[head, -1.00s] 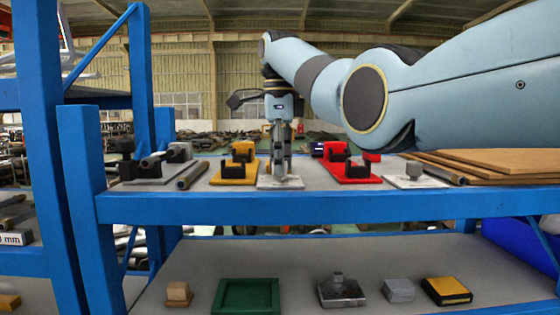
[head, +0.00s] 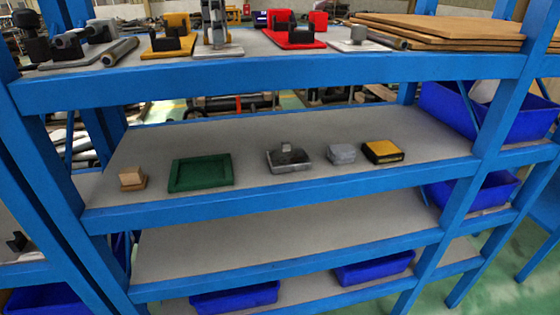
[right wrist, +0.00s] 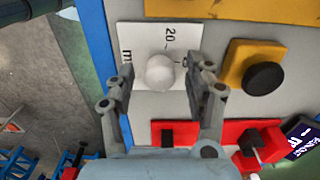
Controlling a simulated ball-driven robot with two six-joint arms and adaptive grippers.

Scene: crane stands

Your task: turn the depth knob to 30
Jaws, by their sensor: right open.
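A pale round knob (right wrist: 160,72) sits on a white plate (right wrist: 136,36) in the right wrist view. The plate carries printed marks, with "20" and part of "mm" readable. My right gripper (right wrist: 157,77) is open, with one finger on each side of the knob. Contact between the fingers and the knob cannot be made out. In the head view my right gripper (head: 217,34) points down at the top edge, over the white plate (head: 232,51) on the top shelf, and hides the knob. My left gripper is not in view.
A yellow fixture (head: 153,46) stands left of the gripper and a red fixture (head: 293,40) right of it. Farther right are a white plate with a grey knob (head: 358,38) and brown boards (head: 450,35). The lower shelf holds a green tray (head: 201,185) and small blocks.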

